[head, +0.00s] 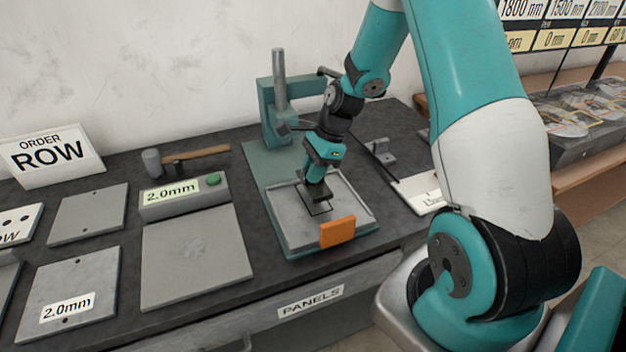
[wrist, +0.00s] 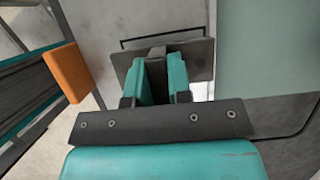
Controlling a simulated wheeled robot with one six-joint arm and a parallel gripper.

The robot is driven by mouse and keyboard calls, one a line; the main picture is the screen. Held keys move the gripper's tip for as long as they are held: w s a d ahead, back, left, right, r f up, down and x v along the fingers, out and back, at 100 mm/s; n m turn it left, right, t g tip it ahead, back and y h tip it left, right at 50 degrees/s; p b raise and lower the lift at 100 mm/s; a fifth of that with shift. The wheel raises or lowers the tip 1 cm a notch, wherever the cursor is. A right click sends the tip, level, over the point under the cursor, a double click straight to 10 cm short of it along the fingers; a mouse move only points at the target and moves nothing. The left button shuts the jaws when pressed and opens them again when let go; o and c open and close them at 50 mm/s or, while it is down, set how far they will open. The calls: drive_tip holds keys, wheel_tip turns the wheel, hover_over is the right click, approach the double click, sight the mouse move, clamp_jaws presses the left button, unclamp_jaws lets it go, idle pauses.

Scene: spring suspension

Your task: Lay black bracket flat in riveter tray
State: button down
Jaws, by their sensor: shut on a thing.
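My gripper (head: 317,188) points down over the riveter tray (head: 349,201), a grey tray with a raised rim on the green riveter base. It is shut on the black bracket (wrist: 195,55), a dark plate with an upright part between the teal fingers (wrist: 163,76). In the head view the bracket (head: 314,202) is mostly hidden under the gripper. The plate looks roughly level, low over the tray floor near a dark outline (wrist: 130,42). I cannot tell whether it touches the floor.
An orange block (head: 338,232) stands at the tray's front edge. The riveter column (head: 279,80) rises behind. A hammer (head: 190,158) lies behind; another bracket-like part (head: 380,152) stands right.

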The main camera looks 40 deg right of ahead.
drive_tip(key=shift+f, duration=1.7)
drive_tip(key=shift+f, duration=0.15)
drive_tip(key=c, duration=1.1)
unclamp_jaws()
drive_tip(key=shift+o, duration=0.2)
